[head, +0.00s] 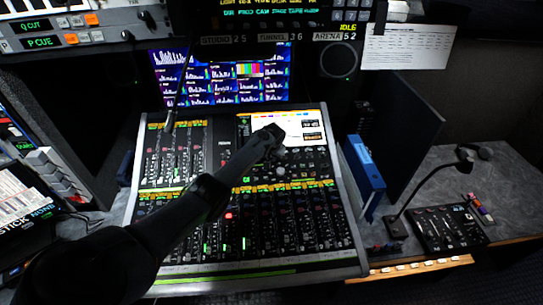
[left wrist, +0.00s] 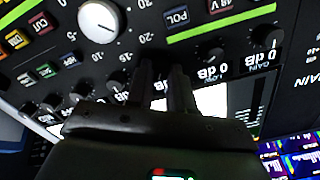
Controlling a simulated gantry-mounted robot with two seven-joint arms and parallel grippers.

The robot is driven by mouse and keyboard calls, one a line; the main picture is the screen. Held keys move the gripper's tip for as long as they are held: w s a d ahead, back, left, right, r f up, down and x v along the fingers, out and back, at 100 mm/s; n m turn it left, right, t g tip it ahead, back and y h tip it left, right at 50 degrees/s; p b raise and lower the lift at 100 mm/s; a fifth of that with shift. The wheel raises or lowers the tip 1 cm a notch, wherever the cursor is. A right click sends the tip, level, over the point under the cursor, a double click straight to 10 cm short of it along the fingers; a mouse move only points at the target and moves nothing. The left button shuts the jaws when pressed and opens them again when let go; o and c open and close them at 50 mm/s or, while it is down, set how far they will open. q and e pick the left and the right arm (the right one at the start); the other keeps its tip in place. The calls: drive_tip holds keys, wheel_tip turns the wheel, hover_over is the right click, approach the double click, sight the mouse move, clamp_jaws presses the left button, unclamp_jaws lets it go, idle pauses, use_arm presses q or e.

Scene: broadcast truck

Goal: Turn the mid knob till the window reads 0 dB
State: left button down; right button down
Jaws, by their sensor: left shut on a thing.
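My left gripper (head: 273,134) reaches over the mixing desk (head: 133,208) to the knobs beside its bright screen (head: 290,121). In the left wrist view its fingers (left wrist: 172,80) are shut around a dark knob, mostly hidden between the fingertips. I cannot read that knob's label, so I cannot tell whether it is the mid one. Small amber windows (head: 312,137) show on the screen, too small to read in the head view. In the left wrist view, upside-down "0 dB" markings (left wrist: 208,73) show to the right of the fingers. My right gripper is not in view.
Other dark knobs (left wrist: 209,50) stand close on both sides of the fingers. A larger white dial (left wrist: 99,21) is nearby. Faders (head: 275,220) fill the desk's front. A blue binder (head: 365,165) stands to the right, by a small black panel (head: 447,229).

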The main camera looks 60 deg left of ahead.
use_arm(q)
drive_tip(key=c, duration=1)
unclamp_jaws()
drive_tip(key=shift+r, duration=0.15)
drive_tip(key=shift+d+r+p, duration=0.15)
drive_tip(key=shift+r+p, duration=0.1)
drive_tip(key=shift+p, duration=0.05)
drive_tip(key=shift+p+v, duration=1.4)
drive_tip(key=shift+v, duration=3.6)
